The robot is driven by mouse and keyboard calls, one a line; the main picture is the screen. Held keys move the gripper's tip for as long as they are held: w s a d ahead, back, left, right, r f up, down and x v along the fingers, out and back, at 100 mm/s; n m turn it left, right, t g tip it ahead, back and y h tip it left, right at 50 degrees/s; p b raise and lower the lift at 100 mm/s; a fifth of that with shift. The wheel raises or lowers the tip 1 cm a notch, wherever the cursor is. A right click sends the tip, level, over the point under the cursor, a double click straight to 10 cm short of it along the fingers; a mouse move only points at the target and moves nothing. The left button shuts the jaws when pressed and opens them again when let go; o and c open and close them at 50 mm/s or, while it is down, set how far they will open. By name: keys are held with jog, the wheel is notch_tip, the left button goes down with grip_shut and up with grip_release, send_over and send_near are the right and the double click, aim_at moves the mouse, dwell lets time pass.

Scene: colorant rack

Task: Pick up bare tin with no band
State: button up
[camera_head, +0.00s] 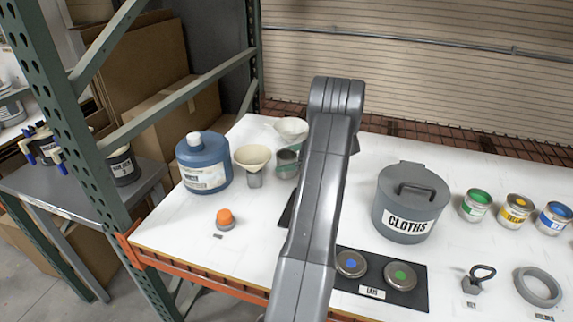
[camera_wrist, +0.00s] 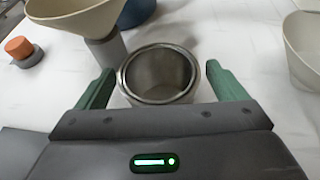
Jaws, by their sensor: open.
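The bare tin (camera_wrist: 158,93) is open-topped, plain grey metal with no band, and looks empty. It stands upright between the two green fingers of my gripper (camera_wrist: 160,70) in the wrist view. My gripper is open, with one finger on each side of the tin. The right fingertip is close to the wall; whether either finger touches it I cannot tell. In the head view the tin (camera_head: 286,158) is partly covered by a green finger, and my arm hides most of the gripper. Tins with green (camera_head: 475,205), yellow (camera_head: 515,209) and blue (camera_head: 554,218) bands stand at the right.
A cream funnel (camera_head: 252,157) on a grey holder stands close left of the tin, with a blue jug (camera_head: 203,163) beyond. A pale vessel (camera_head: 291,129) is behind the tin. A grey CLOTHS bin (camera_head: 409,205) and black lids mat (camera_head: 380,283) lie right of my arm.

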jog(key=c, duration=1.1)
jog(key=shift+o, duration=0.2)
